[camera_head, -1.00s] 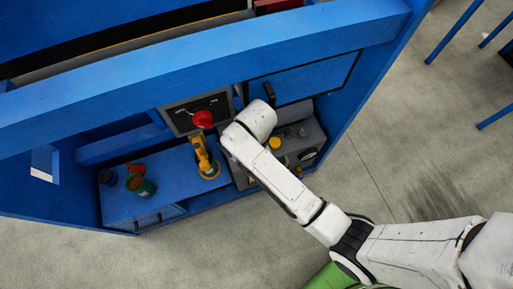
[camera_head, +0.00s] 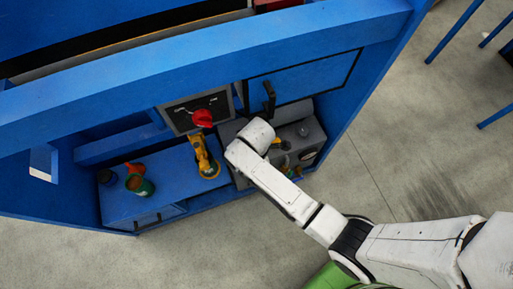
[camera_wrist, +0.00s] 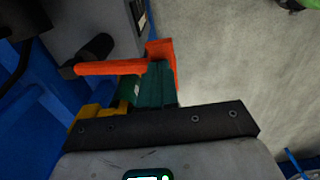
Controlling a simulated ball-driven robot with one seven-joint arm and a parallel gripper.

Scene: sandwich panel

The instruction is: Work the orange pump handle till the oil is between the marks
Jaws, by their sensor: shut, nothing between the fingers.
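The orange pump handle (camera_wrist: 108,68) shows in the wrist view as a rod beside the grey pump unit, just past my fingers. An orange upright part (camera_wrist: 160,50) stands at its right end. My gripper (camera_wrist: 150,86) is shut and empty, with its green fingers close to the orange parts; I cannot tell whether they touch. In the head view my forearm and wrist hide the handle. The grey unit (camera_head: 310,138) shows there at the right of the blue bench. A pale marked strip (camera_wrist: 140,20) is on the unit's side; I cannot read an oil level.
A red knob (camera_head: 202,117) sits on a dark panel, with a yellow fitting (camera_head: 203,158) below it. Green and dark cans (camera_head: 138,184) stand on the blue shelf at left. A dark door handle (camera_head: 269,96) is above my wrist. Open floor lies at right.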

